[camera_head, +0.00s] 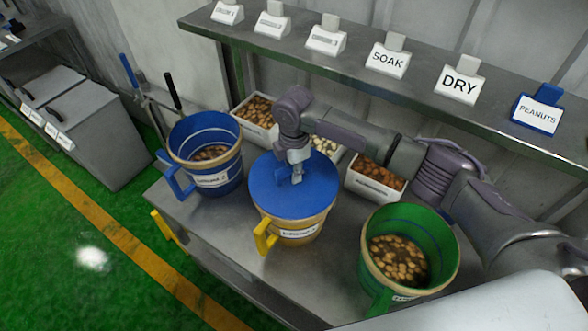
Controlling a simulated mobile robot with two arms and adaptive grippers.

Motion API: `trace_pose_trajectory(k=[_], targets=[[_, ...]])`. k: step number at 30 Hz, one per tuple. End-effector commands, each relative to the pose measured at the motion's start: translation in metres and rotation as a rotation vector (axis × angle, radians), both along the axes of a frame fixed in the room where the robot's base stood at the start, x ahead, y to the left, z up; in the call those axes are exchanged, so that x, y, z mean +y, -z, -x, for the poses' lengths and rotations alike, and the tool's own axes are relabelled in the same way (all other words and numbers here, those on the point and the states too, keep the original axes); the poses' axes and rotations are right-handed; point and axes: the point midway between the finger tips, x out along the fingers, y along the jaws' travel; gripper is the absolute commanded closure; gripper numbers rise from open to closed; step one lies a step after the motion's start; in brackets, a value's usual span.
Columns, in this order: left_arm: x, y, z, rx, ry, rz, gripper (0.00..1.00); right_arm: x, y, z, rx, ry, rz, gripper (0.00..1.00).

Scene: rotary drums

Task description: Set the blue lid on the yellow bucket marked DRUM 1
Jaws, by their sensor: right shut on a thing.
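The round blue lid (272,194) lies level over the mouth of the yellow bucket (298,236) in the middle of the metal table. It covers the opening, and I cannot tell whether it touches the rim all round. The bucket has a yellow handle at its left and a white label too small to read surely. My right gripper (297,168) points down at the middle of the lid and is shut on its small blue grip (297,178). My left gripper is not in view.
A blue bucket (213,179) with brown contents stands to the left, a green bucket (411,215) with nuts to the right. White bins (349,182) of nuts stand behind. A shelf (405,80) with signs runs above. Bare table (225,225) shows at front left.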

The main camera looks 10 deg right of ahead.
Motion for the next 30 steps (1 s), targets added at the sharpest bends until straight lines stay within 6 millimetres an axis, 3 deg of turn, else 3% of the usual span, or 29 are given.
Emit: trace_pose_trajectory(k=[10, 11, 16, 25, 30], targets=[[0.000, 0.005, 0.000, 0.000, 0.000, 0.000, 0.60, 0.000, 0.009, 0.000, 0.000, 0.000, 0.000, 1.00], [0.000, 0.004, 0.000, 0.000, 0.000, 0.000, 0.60, 0.000, 0.009, 0.000, 0.000, 0.000, 0.000, 0.78], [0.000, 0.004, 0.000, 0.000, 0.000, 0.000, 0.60, 0.000, 0.009, 0.000, 0.000, 0.000, 0.000, 0.50], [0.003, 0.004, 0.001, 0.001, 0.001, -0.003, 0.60, 0.000, 0.008, 0.000, 0.000, 0.000, 0.000, 0.50], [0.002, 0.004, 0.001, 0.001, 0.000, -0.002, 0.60, 0.000, -0.008, -0.001, -0.002, 0.000, -0.001, 0.50]])
